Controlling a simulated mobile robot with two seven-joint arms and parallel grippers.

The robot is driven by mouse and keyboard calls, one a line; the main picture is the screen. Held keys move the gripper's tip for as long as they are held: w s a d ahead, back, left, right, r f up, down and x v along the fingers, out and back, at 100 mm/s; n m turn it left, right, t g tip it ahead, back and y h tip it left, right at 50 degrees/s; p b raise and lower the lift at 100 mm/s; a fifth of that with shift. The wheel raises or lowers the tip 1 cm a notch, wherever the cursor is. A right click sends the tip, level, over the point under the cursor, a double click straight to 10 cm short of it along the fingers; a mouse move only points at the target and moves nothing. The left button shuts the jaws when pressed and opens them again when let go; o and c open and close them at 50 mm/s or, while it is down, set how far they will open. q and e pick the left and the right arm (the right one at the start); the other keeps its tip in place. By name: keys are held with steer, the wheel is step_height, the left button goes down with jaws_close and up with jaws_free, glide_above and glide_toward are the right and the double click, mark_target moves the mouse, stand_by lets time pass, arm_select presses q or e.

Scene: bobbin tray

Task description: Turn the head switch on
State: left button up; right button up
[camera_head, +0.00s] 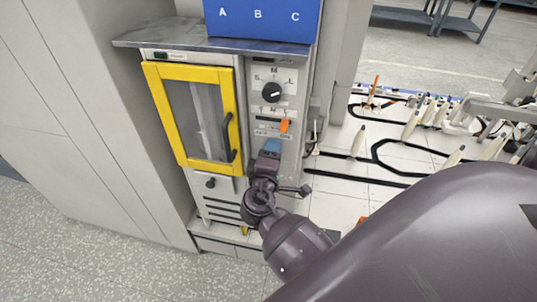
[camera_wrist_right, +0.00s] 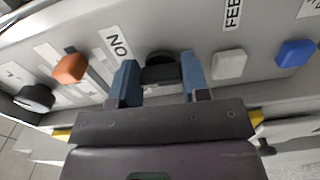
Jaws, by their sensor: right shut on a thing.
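My right gripper (camera_head: 271,147) is at the lower part of the grey control panel, just right of the yellow-framed door. In the right wrist view the blue fingers of this gripper (camera_wrist_right: 158,82) stand on either side of a black switch (camera_wrist_right: 161,68) and are shut on it. A label with the letters N and O sits left of the switch. The fingers hide this switch in the head view. No label in view names the head switch clearly. My left gripper is not in view.
An orange switch (camera_head: 284,125) and a black rotary knob (camera_head: 271,92) sit higher on the panel. A white button (camera_wrist_right: 229,64) and a blue button (camera_wrist_right: 295,53) are right of the gripper. A yellow-framed door (camera_head: 158,112) is at left; a blue box (camera_head: 262,28) stands on top.

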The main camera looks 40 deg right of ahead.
arm_select(q)
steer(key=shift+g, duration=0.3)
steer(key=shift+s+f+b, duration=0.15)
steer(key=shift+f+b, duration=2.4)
steer(key=shift+b, duration=0.1)
arm_select(e)
steer(key=shift+f+m, duration=0.15)
steer(key=shift+m, duration=1.65)
steer(key=shift+f+m, duration=0.15)
steer(key=shift+m, duration=1.65)
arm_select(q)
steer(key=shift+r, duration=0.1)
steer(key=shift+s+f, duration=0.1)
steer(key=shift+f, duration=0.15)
arm_select(e)
steer(key=o, duration=0.9)
steer(key=shift+r, duration=0.1)
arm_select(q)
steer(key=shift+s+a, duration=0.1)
arm_select(e)
steer(key=shift+a, duration=0.1)
